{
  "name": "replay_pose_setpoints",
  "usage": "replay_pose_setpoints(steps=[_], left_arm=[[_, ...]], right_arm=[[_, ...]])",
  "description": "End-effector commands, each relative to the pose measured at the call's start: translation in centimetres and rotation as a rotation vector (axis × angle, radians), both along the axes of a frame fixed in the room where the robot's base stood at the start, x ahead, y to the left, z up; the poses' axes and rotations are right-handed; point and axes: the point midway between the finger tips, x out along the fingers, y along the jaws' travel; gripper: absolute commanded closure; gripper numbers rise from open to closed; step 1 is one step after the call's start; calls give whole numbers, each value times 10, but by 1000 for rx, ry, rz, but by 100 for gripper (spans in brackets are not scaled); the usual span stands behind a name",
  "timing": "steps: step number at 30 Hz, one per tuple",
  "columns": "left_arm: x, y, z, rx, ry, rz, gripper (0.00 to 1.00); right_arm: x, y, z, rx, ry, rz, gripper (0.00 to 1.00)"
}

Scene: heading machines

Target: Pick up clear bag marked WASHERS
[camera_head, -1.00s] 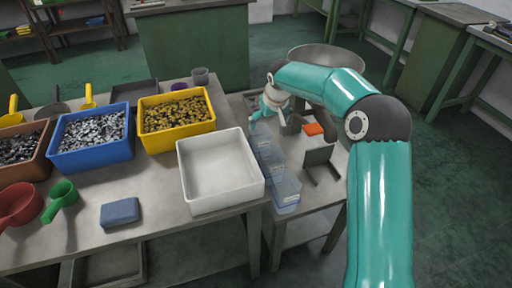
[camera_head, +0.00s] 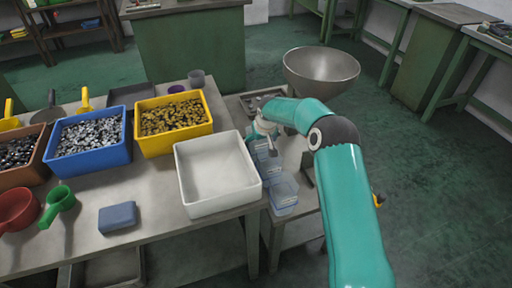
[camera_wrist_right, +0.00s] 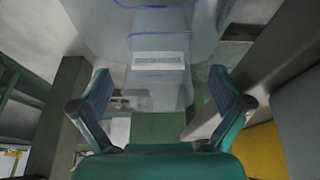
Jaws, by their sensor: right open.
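Several clear bags (camera_head: 284,194) stand in a row on the lower bench, just right of the white bin. Their markings are too small to read in the head view, so I cannot tell which is marked WASHERS. My right gripper (camera_head: 262,135) is at the far end of this row, partly hidden by its own wrist. In the right wrist view the gripper (camera_wrist_right: 160,105) is open, with one finger at each side. A clear bag (camera_wrist_right: 160,95) with a blue line and a white label with blurred text shows ahead, between the fingers. My left gripper is not in view.
A white bin (camera_head: 215,175) stands beside the bags, with a yellow bin (camera_head: 173,122) and a blue bin (camera_head: 90,140) of small parts further left. A large metal bowl (camera_head: 320,68) is behind my right arm. A blue block (camera_head: 117,217) lies at the bench front.

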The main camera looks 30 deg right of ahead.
Motion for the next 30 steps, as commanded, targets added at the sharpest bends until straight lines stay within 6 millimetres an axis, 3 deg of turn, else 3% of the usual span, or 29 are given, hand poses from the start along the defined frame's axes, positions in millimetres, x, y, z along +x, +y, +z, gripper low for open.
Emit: replay_pose_setpoints(steps=[6,15,25,30], left_arm=[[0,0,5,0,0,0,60],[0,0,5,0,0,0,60],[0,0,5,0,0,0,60],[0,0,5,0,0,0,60]], right_arm=[[9,-4,-28,0,1,0,0],[11,-5,-32,0,0,0,0],[11,-5,-32,0,1,0,54],[11,-5,-32,0,1,0,54]])
